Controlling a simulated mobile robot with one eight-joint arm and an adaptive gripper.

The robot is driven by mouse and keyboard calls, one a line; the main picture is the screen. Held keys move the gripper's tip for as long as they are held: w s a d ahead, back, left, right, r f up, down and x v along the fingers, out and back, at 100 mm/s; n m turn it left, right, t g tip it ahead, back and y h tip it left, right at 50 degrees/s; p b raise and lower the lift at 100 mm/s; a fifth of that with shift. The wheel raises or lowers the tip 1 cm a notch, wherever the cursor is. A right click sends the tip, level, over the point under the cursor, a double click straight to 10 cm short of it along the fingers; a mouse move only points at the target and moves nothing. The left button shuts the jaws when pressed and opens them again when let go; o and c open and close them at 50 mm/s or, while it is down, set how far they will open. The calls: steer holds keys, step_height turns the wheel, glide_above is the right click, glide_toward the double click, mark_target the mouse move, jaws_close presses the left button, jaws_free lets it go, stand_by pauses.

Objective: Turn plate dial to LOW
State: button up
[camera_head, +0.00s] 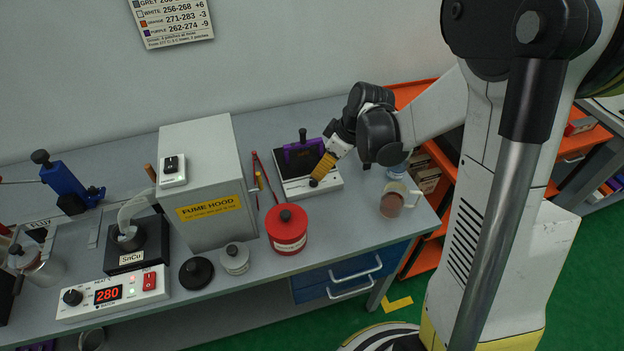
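The plate (329,182) is a white-based unit with a dark top near the back right of the bench. Its small dark dial (313,183) is at the front edge, mostly covered by my gripper. A purple piece with an upright dark handle (303,137) sits on the dark top. My gripper (316,179) reaches in from the right, its orange-yellow fingers angled down with the tips at the dial. The fingers overlap in this view, so I cannot tell whether they grip it. The dial's marks and pointer are too small to read.
A red lidded pot (287,232) stands just in front of the plate. A glass mug (393,202) is to its right near the bench edge. The fume hood (205,190) and a heater control box reading 280 (112,294) are left. Thin red tools lie beside the hood.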

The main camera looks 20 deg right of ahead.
mark_target(314, 182)
steer(key=b+x, duration=0.2)
steer(key=x, duration=0.4)
steer(key=shift+a+f, duration=0.15)
steer(key=shift+f, duration=0.15)
jaws_close()
